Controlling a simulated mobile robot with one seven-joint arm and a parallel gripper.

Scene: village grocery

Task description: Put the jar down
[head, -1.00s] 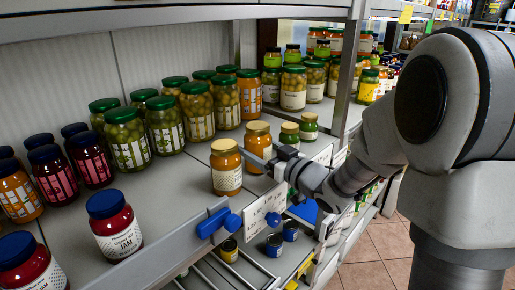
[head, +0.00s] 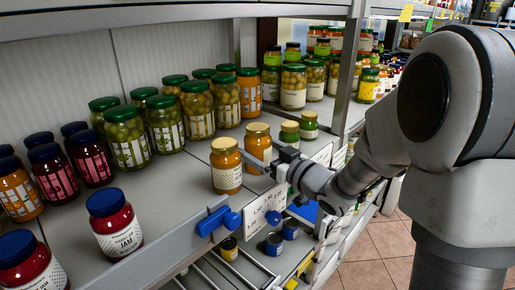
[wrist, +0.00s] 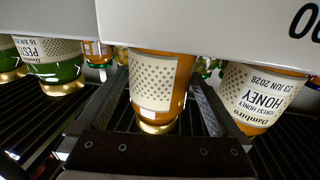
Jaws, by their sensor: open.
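A honey jar (head: 258,143) with orange contents and a gold lid stands upright on the shelf (head: 180,200), near its front edge. My gripper (head: 268,164) is at this jar from the aisle side, low beside it. In the wrist view, which is upside down, the jar (wrist: 155,80) is between the two spread fingers, with gaps beside it. A second honey jar (head: 226,170) stands to its left and nearer; it also shows in the wrist view (wrist: 257,98).
Green-lidded jars (head: 128,135) stand in rows behind. Gold-lidded green jars (head: 309,126) stand to the right. A red jam jar (head: 115,225) is at the near left. The shelf's front rail (head: 165,255) and a price tag (head: 262,208) run close below my gripper.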

